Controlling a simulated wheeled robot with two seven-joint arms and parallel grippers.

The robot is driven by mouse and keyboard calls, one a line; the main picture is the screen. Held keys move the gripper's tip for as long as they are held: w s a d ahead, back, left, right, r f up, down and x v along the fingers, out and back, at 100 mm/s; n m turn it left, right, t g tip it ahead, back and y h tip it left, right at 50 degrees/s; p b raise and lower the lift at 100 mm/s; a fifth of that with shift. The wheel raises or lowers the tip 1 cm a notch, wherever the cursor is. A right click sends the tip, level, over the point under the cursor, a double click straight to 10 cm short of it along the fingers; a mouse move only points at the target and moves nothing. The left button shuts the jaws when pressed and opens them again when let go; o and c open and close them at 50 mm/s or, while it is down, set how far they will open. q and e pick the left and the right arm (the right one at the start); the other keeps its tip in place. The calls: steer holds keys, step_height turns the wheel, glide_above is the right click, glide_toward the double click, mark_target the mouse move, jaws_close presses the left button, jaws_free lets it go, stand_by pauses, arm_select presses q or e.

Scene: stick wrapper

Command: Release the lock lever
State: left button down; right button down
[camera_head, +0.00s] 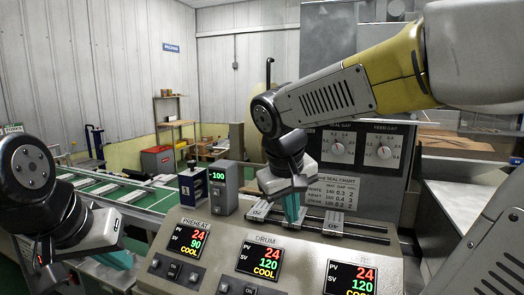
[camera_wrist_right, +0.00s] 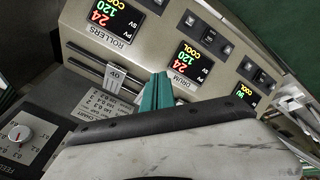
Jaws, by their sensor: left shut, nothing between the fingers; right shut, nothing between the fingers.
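I cannot make out a lock lever for certain. The sloped control panel (camera_head: 210,232) has two small sliders on rails behind its top edge, a left slider (camera_head: 259,211) and a right slider (camera_head: 333,222). My right gripper (camera_head: 291,207) has teal fingers, shut and empty, pointing down between these sliders. My left gripper (camera_head: 118,260) is shut and empty at the lower left, left of the panel.
A grey box reading -100 (camera_head: 223,188) and a blue-and-black device (camera_head: 193,188) stand behind the panel's left end. A dial board (camera_head: 360,150) rises behind the rails. A green conveyor (camera_head: 110,190) lies to the left. My right forearm crosses the upper right.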

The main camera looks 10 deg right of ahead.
steer(key=w+a+r+t+h, duration=0.1)
steer(key=w+a+r+h, duration=0.1)
steer(key=w+r+h, duration=0.35)
steer(key=w+a+r+m+t+h, duration=0.1)
steer(key=w+r+h, duration=0.15)
steer(key=w, duration=0.65)
steer(key=w+a+r+t+h, duration=0.1)
steer(key=w+a+r+h, duration=0.15)
steer(key=w+r, duration=0.35)
steer(key=s+f+x, duration=0.1)
steer(key=s+x, duration=0.1)
steer(key=x, duration=1.2)
steer(key=shift+d+h, duration=0.4)
steer(key=shift+h, duration=0.05)
steer(key=shift+s+d, duration=0.1)
steer(key=shift+s, duration=0.05)
steer(key=shift+s+d+f+m+y, duration=0.3)
steer(key=shift+s+d+m+y, duration=0.15)
steer(key=shift+d+m+y, duration=0.35)
steer(key=shift+a, duration=0.1)
